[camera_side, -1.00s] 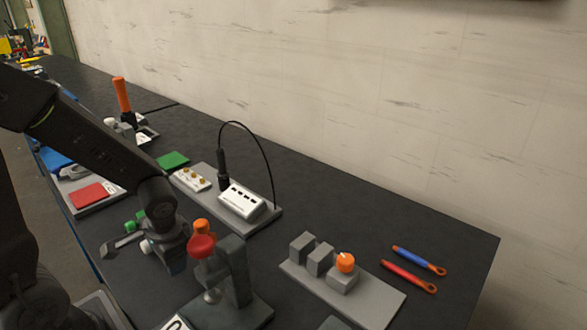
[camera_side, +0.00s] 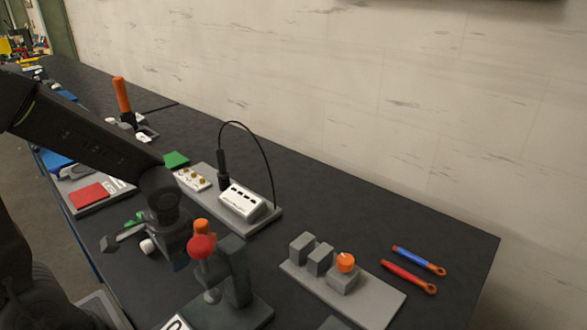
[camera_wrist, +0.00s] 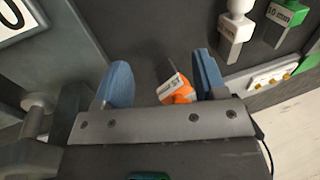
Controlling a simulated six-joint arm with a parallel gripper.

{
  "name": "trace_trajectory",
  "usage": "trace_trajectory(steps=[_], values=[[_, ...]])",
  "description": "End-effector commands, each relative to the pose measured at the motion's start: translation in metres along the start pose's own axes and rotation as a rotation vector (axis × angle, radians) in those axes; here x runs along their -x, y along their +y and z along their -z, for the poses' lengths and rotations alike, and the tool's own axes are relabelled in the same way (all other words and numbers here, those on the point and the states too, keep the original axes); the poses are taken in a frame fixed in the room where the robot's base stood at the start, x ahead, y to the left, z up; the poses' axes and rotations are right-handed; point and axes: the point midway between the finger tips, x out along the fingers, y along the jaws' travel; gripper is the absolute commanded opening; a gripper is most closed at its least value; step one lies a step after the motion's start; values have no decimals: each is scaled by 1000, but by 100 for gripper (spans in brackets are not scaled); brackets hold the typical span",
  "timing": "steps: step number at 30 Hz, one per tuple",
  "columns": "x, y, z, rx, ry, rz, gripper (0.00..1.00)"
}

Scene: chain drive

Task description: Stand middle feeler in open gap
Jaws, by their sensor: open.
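My gripper (camera_wrist: 164,74) is open; its two blue fingers stand apart in the wrist view. An orange-handled piece with a labelled grey block (camera_wrist: 178,91) shows between them, partly hidden by the gripper body; I cannot tell its height below the fingers. A white-handled grey feeler (camera_wrist: 235,28) and a green-handled one (camera_wrist: 287,14) marked 10 mm lie beyond, up and right. In the side view the white handle (camera_side: 148,246) shows beside my gripper. At right, a grey plate (camera_side: 365,304) carries grey blocks (camera_side: 320,261) with narrow spaces between them and an orange knob (camera_side: 346,262).
A grey clamp stand (camera_side: 238,272) with a red knob (camera_side: 201,246) stands close right of my gripper. Behind it are a white box (camera_side: 242,203) and a cable. Blue (camera_side: 417,259) and red (camera_side: 408,276) tools lie at far right. The bench back right is clear.

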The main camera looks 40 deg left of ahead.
Motion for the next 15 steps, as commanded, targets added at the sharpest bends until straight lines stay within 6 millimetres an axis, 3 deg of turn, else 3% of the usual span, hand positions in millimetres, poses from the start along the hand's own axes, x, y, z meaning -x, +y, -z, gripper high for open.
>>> trace_trajectory(steps=[9,15], values=[[63,0,0,-1,6,-2,65],[99,-10,1,0,5,-1,65]])
